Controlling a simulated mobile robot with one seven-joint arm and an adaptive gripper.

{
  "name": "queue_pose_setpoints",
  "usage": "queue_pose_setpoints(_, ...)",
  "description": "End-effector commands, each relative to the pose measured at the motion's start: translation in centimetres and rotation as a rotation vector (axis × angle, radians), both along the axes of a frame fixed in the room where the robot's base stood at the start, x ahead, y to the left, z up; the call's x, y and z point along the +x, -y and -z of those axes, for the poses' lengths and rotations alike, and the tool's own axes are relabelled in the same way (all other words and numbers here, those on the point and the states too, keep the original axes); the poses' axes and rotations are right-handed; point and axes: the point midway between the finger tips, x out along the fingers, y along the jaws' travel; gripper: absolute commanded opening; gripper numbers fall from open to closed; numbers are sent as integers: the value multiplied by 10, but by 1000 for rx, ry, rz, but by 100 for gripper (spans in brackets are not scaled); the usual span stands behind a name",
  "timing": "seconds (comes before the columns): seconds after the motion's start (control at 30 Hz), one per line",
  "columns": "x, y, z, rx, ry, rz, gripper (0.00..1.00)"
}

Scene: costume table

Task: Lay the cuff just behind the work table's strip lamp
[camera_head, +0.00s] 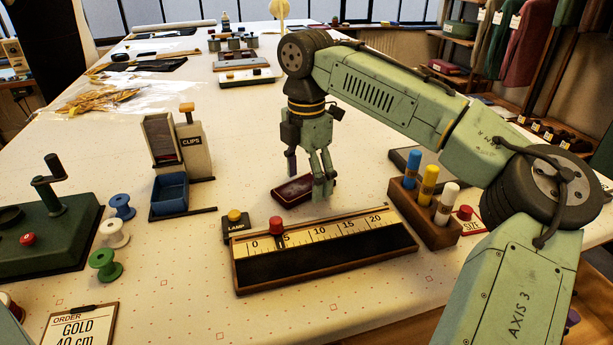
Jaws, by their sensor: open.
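My gripper (308,184) points down over the table's middle, its fingers apart. Just below and between the fingers lies a small dark red piece with a lighter rim (291,190), which looks like the cuff; its right end is partly hidden by a finger. I cannot tell whether the fingers touch it. It lies flat on the pale work table (345,275), a little behind a long dark wood-framed unit with a 0 to 20 scale (320,255) and a red knob. A block marked LAMP (236,226) with a yellow button stands at that unit's left end; the scale unit may be the strip lamp.
A CLIPS dispenser (190,150) stands left, with several thread spools (114,233) and a green crank machine (45,235) beyond. A wooden block of coloured markers (425,210) stands right of the scale unit, near a flat grey plate (418,163). The table's front middle is clear.

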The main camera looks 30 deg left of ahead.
Motion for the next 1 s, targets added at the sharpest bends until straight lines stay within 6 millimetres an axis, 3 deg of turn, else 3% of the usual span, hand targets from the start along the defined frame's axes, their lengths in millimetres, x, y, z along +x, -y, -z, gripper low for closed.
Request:
queue_pose_setpoints(0.17,0,-1,-15,3,1,0,70)
queue_pose_setpoints(0.6,0,0,-107,-1,3,2,70)
queue_pose_setpoints(0.8,0,0,-121,-1,1,0,70)
queue_pose_setpoints(1.0,0,0,-122,0,-1,0,70)
